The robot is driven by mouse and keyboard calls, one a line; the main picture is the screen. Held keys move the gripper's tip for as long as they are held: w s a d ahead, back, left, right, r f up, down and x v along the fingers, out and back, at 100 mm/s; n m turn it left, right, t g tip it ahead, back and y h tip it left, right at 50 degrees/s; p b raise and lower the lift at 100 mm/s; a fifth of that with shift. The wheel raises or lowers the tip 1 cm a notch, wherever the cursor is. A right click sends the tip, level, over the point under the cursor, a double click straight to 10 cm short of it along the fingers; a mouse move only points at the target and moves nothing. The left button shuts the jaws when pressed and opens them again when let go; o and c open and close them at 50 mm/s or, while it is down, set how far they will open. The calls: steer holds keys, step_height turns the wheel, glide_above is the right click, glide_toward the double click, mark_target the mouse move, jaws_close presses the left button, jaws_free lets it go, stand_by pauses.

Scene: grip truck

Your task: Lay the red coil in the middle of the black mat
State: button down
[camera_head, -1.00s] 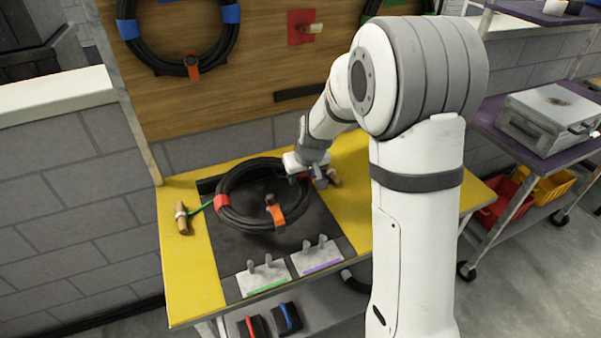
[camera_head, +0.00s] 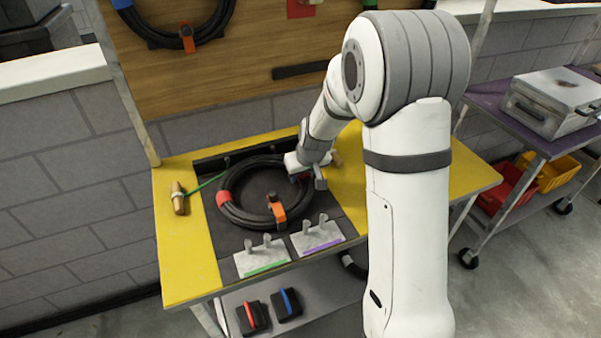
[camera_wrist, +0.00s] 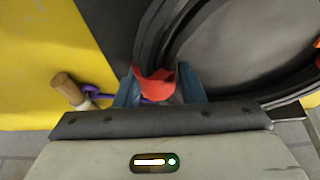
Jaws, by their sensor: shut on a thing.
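The coil (camera_head: 243,219) is a black hose ring with red bands and an orange clip (camera_head: 277,209). It lies flat on or just above the black mat (camera_head: 222,238), around its middle; I cannot tell if it touches. My gripper (camera_head: 306,178) is at the coil's right back side, partly hidden by my arm. In the wrist view the blue fingers of my gripper (camera_wrist: 158,90) are shut on a red band (camera_wrist: 155,83) of the coil, with black hose (camera_wrist: 151,38) curving away beyond it.
Two metal peg blocks, with green (camera_head: 262,260) and purple (camera_head: 317,238) stripes, stand at the mat's front edge, close to the coil. A dark strip (camera_head: 213,161) with pegs runs along the back. Wooden handles with cords sit left (camera_head: 178,199) and right (camera_wrist: 69,90) on the yellow tabletop.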

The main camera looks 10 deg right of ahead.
steer(key=c, duration=0.9)
jaws_free()
steer(key=shift+o, duration=0.2)
steer(key=shift+s+f, duration=0.15)
steer(key=shift+v, duration=3.95)
steer(key=s+d+r+m, duration=0.1)
steer(key=s+d+r, duration=0.1)
steer(key=s, duration=0.6)
steer(key=s+d+r+m+g+h, duration=0.1)
steer(key=s+r, duration=0.2)
steer(key=s, duration=0.5)
steer(key=s+d+r+m, duration=0.1)
steer(key=s+d+r, duration=0.1)
steer(key=s, duration=0.7)
steer(key=shift+d+r+g, duration=0.2)
steer(key=shift+d+g, duration=0.2)
